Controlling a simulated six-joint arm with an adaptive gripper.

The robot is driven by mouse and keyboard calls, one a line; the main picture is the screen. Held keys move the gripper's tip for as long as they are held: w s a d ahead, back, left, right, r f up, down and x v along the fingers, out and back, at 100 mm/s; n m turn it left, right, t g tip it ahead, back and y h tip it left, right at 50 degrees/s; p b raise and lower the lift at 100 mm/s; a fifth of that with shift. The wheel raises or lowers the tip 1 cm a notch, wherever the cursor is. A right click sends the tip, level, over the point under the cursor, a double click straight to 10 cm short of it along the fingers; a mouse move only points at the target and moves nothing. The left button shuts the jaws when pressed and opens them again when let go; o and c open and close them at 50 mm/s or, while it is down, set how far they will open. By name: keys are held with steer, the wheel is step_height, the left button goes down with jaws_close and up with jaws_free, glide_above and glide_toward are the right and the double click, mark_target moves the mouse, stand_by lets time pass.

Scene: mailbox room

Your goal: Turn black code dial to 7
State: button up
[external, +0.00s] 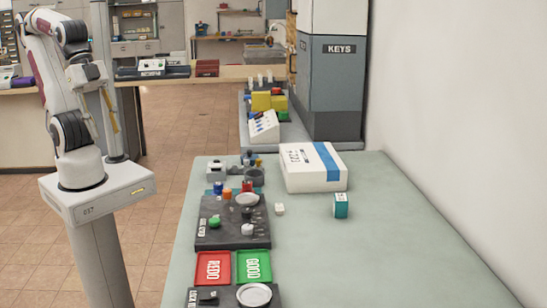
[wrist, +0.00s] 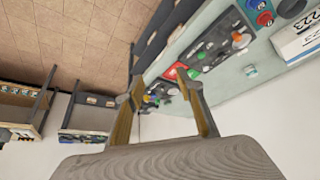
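My gripper (wrist: 160,78) is open and empty in the wrist view, with its two tan-padded fingers spread apart. In the external view my gripper (external: 110,107) hangs beside my folded arm at the left, well away from the worktable. No dial with readable numbers shows. A dark panel (external: 204,241) with knobs and pale discs lies on the table. A second dark panel (external: 225,300), with a lock label, a small black part (external: 208,297) and a pale disc, lies at the front edge of the picture. I cannot tell which part is the black code dial or its setting.
Red (external: 198,282) and green (external: 263,281) trays lie between the panels.

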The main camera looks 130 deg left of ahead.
steer(key=f, duration=0.1)
steer(key=n+g, duration=0.6)
steer(key=n, duration=1.2)
glide_above(247, 210)
steer(key=s+d, duration=0.1)
steer(key=s, duration=0.1)
step_height(247, 210, down, 18)
steer(key=shift+s+d+r, duration=0.1)
steer(key=shift+s+d, duration=0.05)
steer(key=shift+w+a+r+n, duration=0.25)
steer(key=shift+w+r+n, duration=0.05)
steer(key=shift+w+n, duration=0.2)
steer(key=shift+w+a+r+n, duration=0.25)
steer(key=shift+w+r+n, duration=0.05)
steer(key=shift+w+n, duration=0.15)
steer(key=shift+w+a+r+n+t, duration=0.15)
steer(key=shift+n+t, duration=0.15)
steer(key=shift+n, duration=0.95)
steer(key=shift+f, duration=3.9)
